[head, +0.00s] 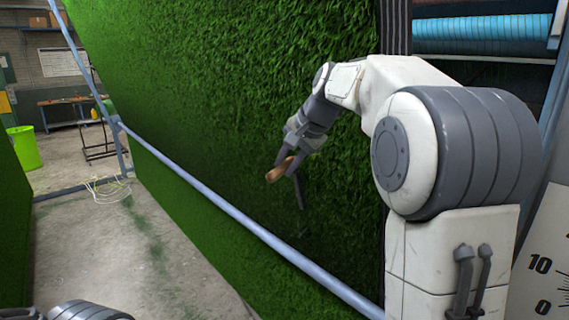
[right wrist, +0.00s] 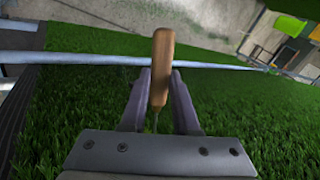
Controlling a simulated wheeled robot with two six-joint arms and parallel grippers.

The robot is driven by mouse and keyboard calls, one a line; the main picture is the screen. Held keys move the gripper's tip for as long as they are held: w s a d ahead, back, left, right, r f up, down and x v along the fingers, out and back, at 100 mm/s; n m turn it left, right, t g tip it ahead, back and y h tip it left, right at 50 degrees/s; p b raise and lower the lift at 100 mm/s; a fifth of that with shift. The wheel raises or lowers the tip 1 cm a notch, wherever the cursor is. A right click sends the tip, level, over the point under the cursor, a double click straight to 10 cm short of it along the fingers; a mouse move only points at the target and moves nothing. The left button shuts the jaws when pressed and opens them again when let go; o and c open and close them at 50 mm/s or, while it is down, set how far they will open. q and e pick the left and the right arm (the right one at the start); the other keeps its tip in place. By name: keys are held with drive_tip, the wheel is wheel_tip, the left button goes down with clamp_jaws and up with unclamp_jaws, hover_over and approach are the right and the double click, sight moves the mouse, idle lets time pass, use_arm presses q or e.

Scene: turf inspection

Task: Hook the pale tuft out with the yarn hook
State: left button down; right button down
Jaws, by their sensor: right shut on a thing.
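My right gripper (head: 289,170) is shut on the wooden handle of the yarn hook (head: 277,175), close in front of the upright green turf (head: 215,100). In the right wrist view the brown handle (right wrist: 161,60) stands between the two grey fingers (right wrist: 160,95). A thin metal shank shows faintly below the handle, toward the wrist; the hook's tip cannot be made out. The turf also shows in the right wrist view (right wrist: 75,105). I cannot make out a pale tuft in either view. My left gripper is out of view.
A blue-grey rail (head: 215,205) runs slantwise across the turf's lower part. Another green turf panel (head: 12,220) stands at the left edge. The concrete floor (head: 150,270) between them is mostly open, with loose pale strands (head: 108,187). A green bin (head: 24,147) stands farther back.

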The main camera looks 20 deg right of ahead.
drive_tip(key=shift+w+d, duration=0.1)
drive_tip(key=shift+d, duration=0.2)
drive_tip(key=shift+d+f+b, duration=0.6)
drive_tip(key=shift+f+b, duration=0.75)
drive_tip(key=shift+f, duration=0.7)
drive_tip(key=shift+a+r+p, duration=0.2)
drive_tip(key=shift+r+p, duration=0.4)
drive_tip(key=shift+r, duration=0.1)
drive_tip(key=shift+a+r+p, duration=0.25)
drive_tip(key=shift+r+p, duration=0.35)
drive_tip(key=shift+r, duration=0.15)
drive_tip(key=shift+a+r+p, duration=0.2)
drive_tip(key=shift+r+p, duration=0.4)
drive_tip(key=shift+r, duration=0.1)
drive_tip(key=shift+a+f, duration=0.1)
drive_tip(key=shift+s+a+f+b, duration=0.3)
drive_tip(key=shift+a+b, duration=0.15)
drive_tip(key=shift+a, duration=0.25)
drive_tip(key=shift+s+a+f+b, duration=0.15)
drive_tip(key=shift+s+a+b, duration=0.2)
drive_tip(key=shift+a, duration=0.3)
drive_tip(key=a, duration=0.1)
drive_tip(key=s+a+b, duration=0.1)
drive_tip(key=a, duration=0.1)
drive_tip(key=a+f, duration=0.1)
drive_tip(key=shift+s+a+f+b, duration=0.1)
drive_tip(key=shift+s+a+b, duration=0.1)
drive_tip(key=shift+b, duration=0.15)
